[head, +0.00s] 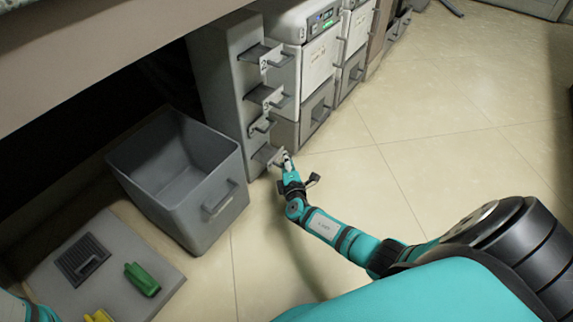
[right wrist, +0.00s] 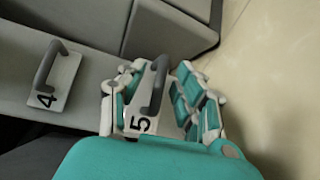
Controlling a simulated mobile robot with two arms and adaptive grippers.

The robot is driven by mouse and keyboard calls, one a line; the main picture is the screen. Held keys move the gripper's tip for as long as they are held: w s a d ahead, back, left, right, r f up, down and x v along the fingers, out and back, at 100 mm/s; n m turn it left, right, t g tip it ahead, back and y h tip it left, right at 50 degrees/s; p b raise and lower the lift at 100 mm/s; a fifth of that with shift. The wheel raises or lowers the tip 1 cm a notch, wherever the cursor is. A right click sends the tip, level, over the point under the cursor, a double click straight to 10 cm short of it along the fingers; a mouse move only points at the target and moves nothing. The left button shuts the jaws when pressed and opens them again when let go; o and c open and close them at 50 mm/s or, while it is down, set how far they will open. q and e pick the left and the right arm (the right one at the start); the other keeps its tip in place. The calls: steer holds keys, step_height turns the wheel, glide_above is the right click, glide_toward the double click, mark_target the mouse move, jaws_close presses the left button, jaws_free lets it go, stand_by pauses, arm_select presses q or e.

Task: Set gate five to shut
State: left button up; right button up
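Gate five (head: 265,154) is the lowest grey slide on the front of the tall grey column (head: 222,85) and juts out from it. In the right wrist view its white plate, marked 5 (right wrist: 143,124), carries a dark grey handle (right wrist: 157,86). My right gripper (head: 287,159) is at this gate. In the right wrist view the two fingers of the right gripper (right wrist: 160,95) stand apart on either side of the handle, with a gap visible on the right. Gate four (right wrist: 52,80) is to the left in that view. My left gripper is out of view.
Other gates (head: 270,97) jut from the column above. A grey bin (head: 190,200) stands on the floor left of the column. A grey mat (head: 120,255) holds a green object (head: 141,279) and a yellow one. Tiled floor (head: 440,120) to the right is clear.

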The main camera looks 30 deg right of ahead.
steer(key=shift+w, duration=0.1)
jaws_close()
stand_by(0.4)
